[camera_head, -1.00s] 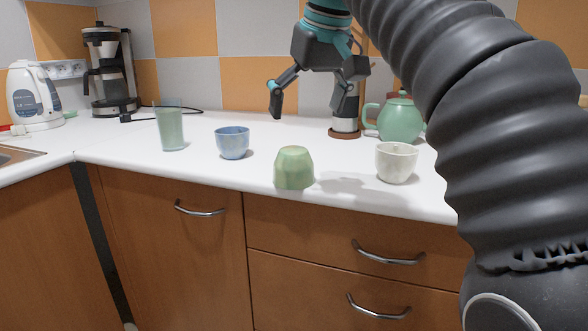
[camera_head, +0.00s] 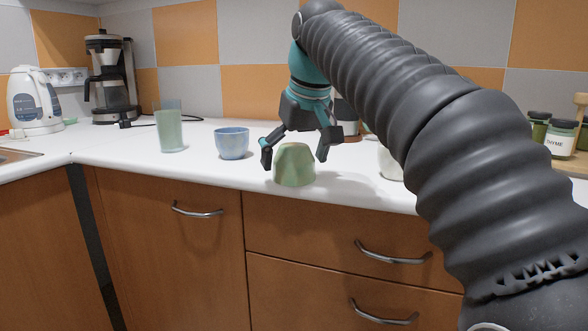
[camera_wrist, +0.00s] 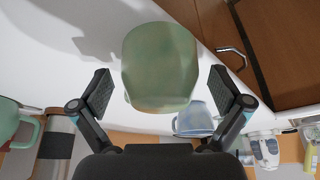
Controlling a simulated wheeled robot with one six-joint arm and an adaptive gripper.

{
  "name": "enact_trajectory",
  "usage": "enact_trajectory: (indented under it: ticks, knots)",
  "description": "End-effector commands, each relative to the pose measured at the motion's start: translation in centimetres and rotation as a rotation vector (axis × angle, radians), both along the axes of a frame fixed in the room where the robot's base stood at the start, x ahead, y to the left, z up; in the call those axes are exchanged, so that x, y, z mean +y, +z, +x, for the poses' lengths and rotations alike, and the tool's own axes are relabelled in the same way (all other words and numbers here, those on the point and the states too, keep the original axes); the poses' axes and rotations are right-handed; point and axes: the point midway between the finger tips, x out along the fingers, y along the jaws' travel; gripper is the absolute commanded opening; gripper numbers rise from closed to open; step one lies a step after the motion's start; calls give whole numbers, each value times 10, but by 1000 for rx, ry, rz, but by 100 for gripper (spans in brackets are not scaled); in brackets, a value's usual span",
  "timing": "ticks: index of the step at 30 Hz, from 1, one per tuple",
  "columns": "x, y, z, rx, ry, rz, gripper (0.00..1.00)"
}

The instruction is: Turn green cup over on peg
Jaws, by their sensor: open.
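The green cup (camera_head: 294,166) stands upside down near the front edge of the white counter, its base facing up. No peg can be made out in either view. My gripper (camera_head: 296,161) is open above and around the top of the cup, one finger at each side. In the wrist view the green cup (camera_wrist: 160,68) lies between and a little beyond the open fingertips of my gripper (camera_wrist: 161,90). There is a visible gap on both sides, and I cannot see any contact.
A blue cup (camera_head: 232,143) and a green glass (camera_head: 168,130) stand to the left. A white cup (camera_head: 389,164) is partly hidden behind my arm at the right. The kettle (camera_head: 34,101) and coffee maker (camera_head: 108,80) are at the back left. The counter's front edge is close to the cup.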

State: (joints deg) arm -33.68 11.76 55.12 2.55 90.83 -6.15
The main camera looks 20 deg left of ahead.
Motion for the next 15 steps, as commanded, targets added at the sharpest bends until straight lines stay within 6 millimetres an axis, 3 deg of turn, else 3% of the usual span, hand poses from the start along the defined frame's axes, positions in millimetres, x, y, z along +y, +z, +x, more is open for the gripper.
enact_trajectory:
  ticks: [6, 12, 15]
  knots:
    - [0, -1, 0, -1, 0, 1, 100]
    - [0, -1, 0, -1, 0, 1, 50]
    - [0, 0, 0, -1, 0, 1, 32]
